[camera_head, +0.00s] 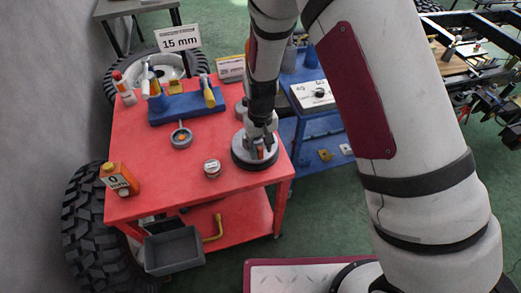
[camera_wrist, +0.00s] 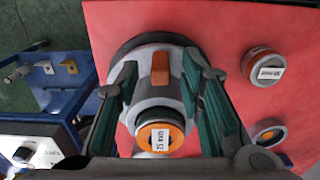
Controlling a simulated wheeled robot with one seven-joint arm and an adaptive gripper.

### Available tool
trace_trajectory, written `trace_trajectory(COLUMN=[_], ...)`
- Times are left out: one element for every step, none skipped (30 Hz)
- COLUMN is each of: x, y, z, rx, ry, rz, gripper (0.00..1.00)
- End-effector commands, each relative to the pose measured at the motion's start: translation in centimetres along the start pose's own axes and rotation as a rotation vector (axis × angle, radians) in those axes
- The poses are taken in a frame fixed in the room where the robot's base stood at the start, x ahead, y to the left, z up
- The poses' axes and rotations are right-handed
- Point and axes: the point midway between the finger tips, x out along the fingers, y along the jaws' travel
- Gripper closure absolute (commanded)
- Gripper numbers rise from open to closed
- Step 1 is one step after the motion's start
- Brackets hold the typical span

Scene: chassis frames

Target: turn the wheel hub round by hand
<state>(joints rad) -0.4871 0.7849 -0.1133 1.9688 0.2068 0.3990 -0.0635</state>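The wheel hub (camera_head: 241,156) stands on the red table top near its right edge. It has a dark round base and a pale grey upper part with an orange block. In the wrist view the hub (camera_wrist: 152,42) lies ahead of my gripper, its orange block (camera_wrist: 160,68) between the fingertips. My gripper (camera_head: 262,143) points down right over the hub. In the wrist view its two teal fingers (camera_wrist: 160,72) are wide apart, one on each side of the hub's middle. I cannot tell whether they touch it.
A round can (camera_head: 212,168) and a grey ring-shaped part (camera_head: 181,139) stand left of the hub. A blue tool rack (camera_head: 188,108) is farther back. A blue cart (camera_head: 313,90) stands right.

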Motion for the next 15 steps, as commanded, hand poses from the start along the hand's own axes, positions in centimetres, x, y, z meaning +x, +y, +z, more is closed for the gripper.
trace_trajectory(x=[0.6,0.9,1.3,1.5,1.7,1.8,1.9,2.0,2.1,2.1,2.2,2.2,2.2,2.1,2.1], y=[0.0,0.0,0.0,0.0,0.0,0.0,0.0,0.0,0.0,0.0,0.0,0.0,0.0,0.0,0.0], z=[0.1,0.0,0.0,0.0,0.0,0.0,0.0,0.0,0.0,0.0,0.0,0.0,0.0,0.0,0.0], rx=[0.000,-0.001,-0.001,-0.001,-0.001,-0.001,-0.001,-0.001,-0.001,-0.001,-0.001,-0.001,-0.001,-0.001,-0.001], ry=[-0.002,-0.002,-0.001,-0.001,0.000,0.001,0.001,0.001,0.001,0.001,0.001,0.001,0.001,0.001,0.001], rz=[0.000,0.000,0.000,0.000,0.000,0.000,0.000,0.000,0.000,0.000,0.000,0.000,0.000,0.000,0.000], gripper=[0.65,0.65,0.65,0.65,0.65,0.65,0.65,0.65,0.65,0.65,0.65,0.65,0.65,0.65,0.65])
